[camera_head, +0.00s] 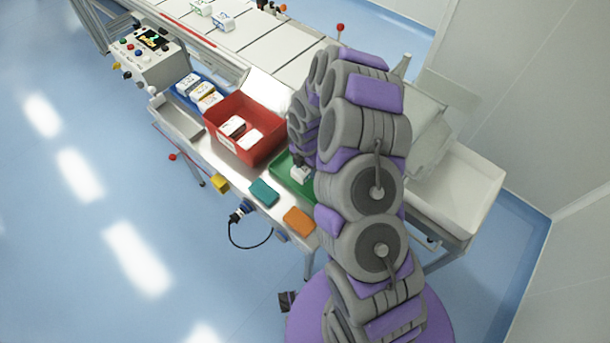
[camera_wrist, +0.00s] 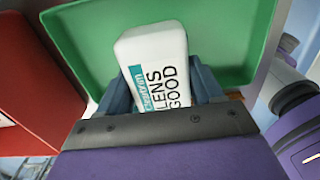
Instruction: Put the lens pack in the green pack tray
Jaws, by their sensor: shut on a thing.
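The lens pack (camera_wrist: 158,70) is a white box with "LENS GOOD" lettering and a teal stripe. My gripper (camera_wrist: 163,88) is shut on it, with a dark blue finger on each side. In the wrist view the pack lies in front of the green pack tray (camera_wrist: 75,35), over its inside; I cannot tell whether it touches the tray floor. In the head view the green tray (camera_head: 280,170) is partly hidden by my arm. The white pack (camera_head: 300,175) shows at its right part, below my gripper (camera_head: 301,166).
A red bin (camera_head: 214,115) with white packs stands left of the green tray, and a blue tray (camera_head: 187,101) with more packs lies beyond it. Teal (camera_head: 264,192), orange (camera_head: 299,221) and yellow (camera_head: 220,184) blocks sit along the front edge. A conveyor (camera_head: 270,45) runs behind.

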